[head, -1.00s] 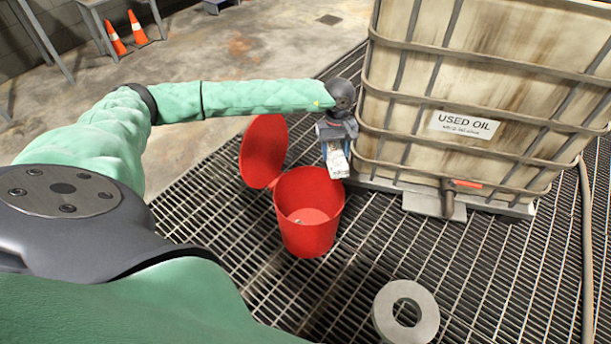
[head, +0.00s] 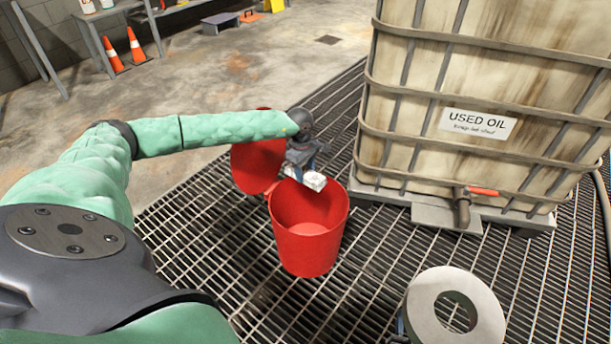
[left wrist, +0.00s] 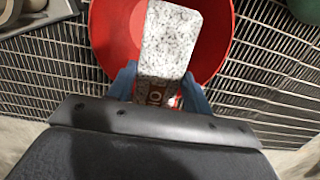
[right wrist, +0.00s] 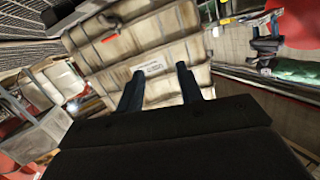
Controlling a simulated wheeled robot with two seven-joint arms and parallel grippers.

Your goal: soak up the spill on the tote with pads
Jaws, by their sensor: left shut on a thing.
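My left gripper (head: 306,168) is shut on a white, grey-speckled pad (head: 315,181) and holds it over the mouth of the open red bin (head: 308,252). In the left wrist view, the pad (left wrist: 170,40) sticks out between the blue fingers, with the red bin (left wrist: 220,45) beneath it. The USED OIL tote (head: 465,80) is a stained cream tank in a grey cage, right of the bin. Brown streaks mark its wall; I cannot make out a distinct spill. In the right wrist view, my right gripper (right wrist: 160,70) is open and empty, facing the tote (right wrist: 160,92).
The bin's red lid (head: 250,168) stands open behind it. A valve with an orange handle (head: 482,192) juts from the tote's base, and a grey hose (head: 604,215) runs at the right edge. Metal grating covers the floor. Orange cones (head: 136,46) stand far back left.

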